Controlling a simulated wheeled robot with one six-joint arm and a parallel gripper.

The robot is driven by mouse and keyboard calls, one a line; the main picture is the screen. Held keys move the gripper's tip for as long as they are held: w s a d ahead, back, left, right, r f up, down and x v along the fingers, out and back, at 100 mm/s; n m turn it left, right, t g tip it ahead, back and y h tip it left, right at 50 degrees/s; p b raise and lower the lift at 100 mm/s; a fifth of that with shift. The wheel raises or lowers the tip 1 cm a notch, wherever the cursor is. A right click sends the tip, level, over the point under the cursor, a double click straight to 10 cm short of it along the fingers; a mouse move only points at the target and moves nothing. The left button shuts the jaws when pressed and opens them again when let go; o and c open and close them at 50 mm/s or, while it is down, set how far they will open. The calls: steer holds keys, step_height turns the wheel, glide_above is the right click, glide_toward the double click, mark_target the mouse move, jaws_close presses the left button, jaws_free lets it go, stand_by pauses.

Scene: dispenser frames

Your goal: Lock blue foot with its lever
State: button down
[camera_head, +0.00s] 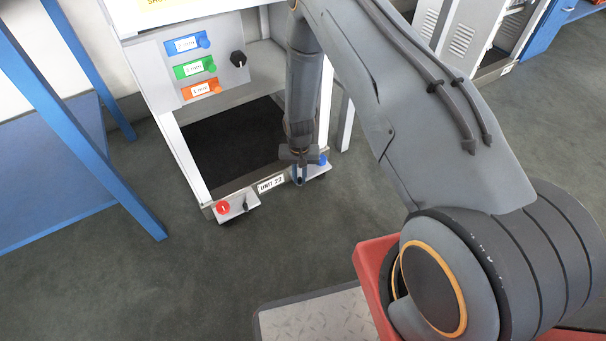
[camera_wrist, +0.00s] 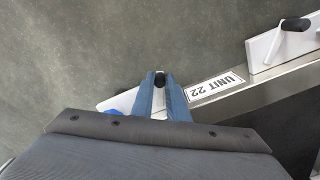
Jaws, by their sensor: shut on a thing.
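The blue foot shows in the head view as a blue knob (camera_head: 323,160) on a small white bracket at the right front corner of the dispenser frame. In the wrist view the blue knob (camera_wrist: 112,113) is partly hidden behind my gripper. My gripper (camera_head: 299,178) points down at this bracket, left of the blue knob. In the wrist view its two blue-grey fingers (camera_wrist: 159,88) are shut on the black lever (camera_wrist: 159,78), whose tip shows between the fingertips. Most of the lever is hidden by the fingers.
The red foot (camera_head: 223,208) with its black lever (camera_head: 246,207) is at the left front corner. The "UNIT 22" label (camera_head: 271,184) lies between the feet. A blue stand (camera_head: 150,222) is at the left. The floor in front of the frame is clear.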

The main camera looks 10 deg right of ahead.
steer(key=shift+a+m, duration=0.25)
steer(key=shift+m, duration=0.35)
steer(key=c, duration=1.7)
jaws_free()
steer(key=shift+a, duration=0.1)
steer(key=shift+r+p, duration=1.65)
steer(key=shift+r, duration=2.25)
steer(key=shift+w, duration=0.1)
